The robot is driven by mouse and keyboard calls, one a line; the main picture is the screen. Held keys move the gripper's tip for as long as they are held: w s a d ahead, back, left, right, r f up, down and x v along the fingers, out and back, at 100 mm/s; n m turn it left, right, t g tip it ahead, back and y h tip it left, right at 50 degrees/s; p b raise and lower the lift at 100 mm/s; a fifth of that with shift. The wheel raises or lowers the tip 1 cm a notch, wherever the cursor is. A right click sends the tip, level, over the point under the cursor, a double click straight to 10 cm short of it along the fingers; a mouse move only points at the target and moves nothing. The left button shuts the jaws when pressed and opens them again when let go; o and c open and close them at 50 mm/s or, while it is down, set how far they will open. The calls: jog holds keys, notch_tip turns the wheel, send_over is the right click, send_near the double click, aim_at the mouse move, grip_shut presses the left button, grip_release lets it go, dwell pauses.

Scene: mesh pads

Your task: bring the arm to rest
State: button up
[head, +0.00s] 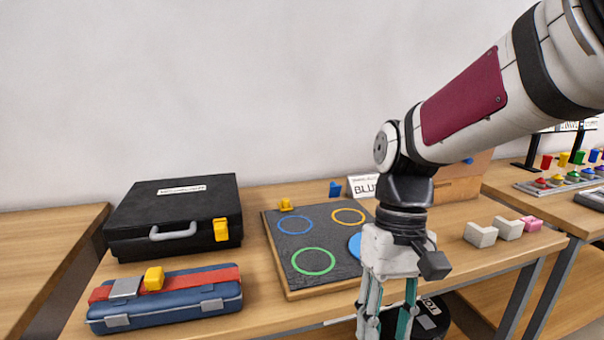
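My arm comes in from the upper right of the head view and bends down at a grey wrist. My gripper (386,322) points downward in front of the table's near edge, to the right of the board. Its fingers run out of the bottom of the picture, so the fingertips and anything between them are hidden. The dark board (330,222) has a wooden frame and carries blue, yellow and green rings. A solid blue disc (354,246) on it is partly hidden behind my gripper.
A black case (170,215) and a blue toolbox (168,307) with a red strap stand at left. A yellow block (286,204) sits at the board's back edge. White blocks (480,233) and a pink block (531,223) lie at right. A sign (362,187) stands behind the board.

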jog(key=s+d+r+m+t, duration=0.15)
jog(key=s+d, duration=0.25)
jog(key=s, duration=0.4)
jog(key=s+d+r+m+t, duration=0.1)
jog(key=s+d+t, duration=0.25)
jog(key=s, duration=0.55)
notch_tip(320, 180, up, 18)
jog(key=t+p, duration=0.2)
jog(key=p, duration=1.4)
jog(key=shift+w+d+f+h, duration=0.2)
jog(key=shift+w+h, duration=0.15)
jog(key=shift+h, duration=0.05)
